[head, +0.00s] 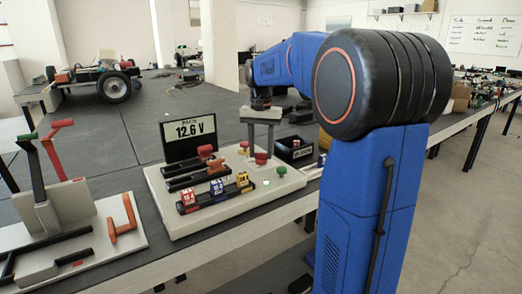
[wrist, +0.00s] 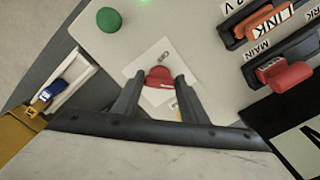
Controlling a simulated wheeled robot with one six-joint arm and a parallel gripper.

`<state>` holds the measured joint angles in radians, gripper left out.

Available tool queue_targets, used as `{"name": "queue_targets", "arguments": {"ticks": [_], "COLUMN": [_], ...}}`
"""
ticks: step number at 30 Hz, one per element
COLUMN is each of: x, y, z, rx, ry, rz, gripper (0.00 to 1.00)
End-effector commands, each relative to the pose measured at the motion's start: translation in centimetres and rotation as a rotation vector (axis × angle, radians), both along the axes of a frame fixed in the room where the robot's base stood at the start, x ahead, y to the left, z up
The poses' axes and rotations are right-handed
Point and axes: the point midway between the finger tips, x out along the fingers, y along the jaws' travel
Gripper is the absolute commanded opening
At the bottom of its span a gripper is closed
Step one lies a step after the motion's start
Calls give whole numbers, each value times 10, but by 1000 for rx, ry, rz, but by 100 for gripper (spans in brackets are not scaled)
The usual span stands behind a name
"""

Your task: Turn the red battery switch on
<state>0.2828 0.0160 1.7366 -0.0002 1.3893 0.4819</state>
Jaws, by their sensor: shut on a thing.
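A pale panel board (head: 218,222) stands on the bench. A red switch knob (head: 261,158) sits on it below my gripper (head: 261,146). In the wrist view, the red switch knob (wrist: 158,75) is between the fingertips of my gripper (wrist: 160,84), which is shut on it. A paper label lies under the knob, partly covered by the fingers. A second red handle (wrist: 284,74), beside the word MAIN, is clear of my gripper; it shows near the display in the head view (head: 205,150). The display (head: 189,132) reads 12.6 V.
A black bin (head: 296,152) stands to the right. A lever stand (head: 62,215) is at the left.

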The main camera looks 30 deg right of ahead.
Motion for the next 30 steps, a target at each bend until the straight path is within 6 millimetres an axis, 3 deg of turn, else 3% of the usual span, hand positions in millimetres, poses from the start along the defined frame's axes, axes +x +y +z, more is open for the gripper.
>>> {"name": "queue_targets", "arguments": {"ticks": [10,11,13,23,30], "x": [0,0,0,0,1], "y": [0,0,0,0,0], "z": [1,1,1,2,29], "rx": [-1,-1,-1,0,-1], "ry": [-2,-2,-2,-1,-4], "rz": [-3,-3,-2,-2,-2], "gripper": [17,44,58,58,58]}}
